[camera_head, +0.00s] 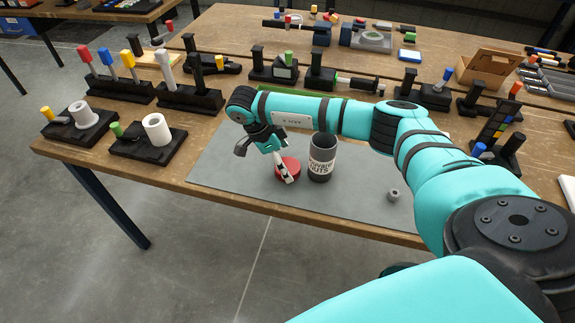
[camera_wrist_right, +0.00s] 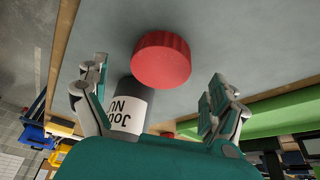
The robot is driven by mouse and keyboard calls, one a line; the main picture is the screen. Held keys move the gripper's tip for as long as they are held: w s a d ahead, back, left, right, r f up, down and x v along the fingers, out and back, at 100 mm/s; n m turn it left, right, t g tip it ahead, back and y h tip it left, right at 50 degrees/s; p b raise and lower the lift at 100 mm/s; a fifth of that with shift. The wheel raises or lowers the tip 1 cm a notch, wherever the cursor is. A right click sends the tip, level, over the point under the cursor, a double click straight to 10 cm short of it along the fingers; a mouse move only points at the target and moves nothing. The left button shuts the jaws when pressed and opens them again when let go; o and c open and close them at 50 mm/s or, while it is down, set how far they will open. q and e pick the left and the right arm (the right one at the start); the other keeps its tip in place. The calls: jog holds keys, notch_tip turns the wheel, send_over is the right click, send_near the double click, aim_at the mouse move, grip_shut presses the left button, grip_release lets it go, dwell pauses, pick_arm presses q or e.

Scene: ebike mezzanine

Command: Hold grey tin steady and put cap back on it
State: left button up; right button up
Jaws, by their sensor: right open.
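The grey tin (camera_head: 321,160) stands upright and open-topped on the grey mat (camera_head: 240,170), with a white label carrying dark letters. The red cap (camera_head: 290,164) lies on the mat just left of the tin. My right gripper (camera_head: 268,162) is over the cap, one finger crossing in front of it. In the right wrist view, the right gripper (camera_wrist_right: 157,98) is open and empty. The cap (camera_wrist_right: 161,60) shows ahead, between and beyond the fingertips, and the tin (camera_wrist_right: 130,108) shows beside the left-hand finger. My left gripper is not in view.
A small grey ring-like part (camera_head: 393,194) lies on the mat at right. Black holders with tools (camera_head: 190,95) and white rolls (camera_head: 157,128) stand to the left. Fixtures and a cardboard box (camera_head: 488,68) fill the back. The mat's front left is clear.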

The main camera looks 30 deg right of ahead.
jog(key=shift+x, duration=1.1)
jog(key=c, duration=1.1)
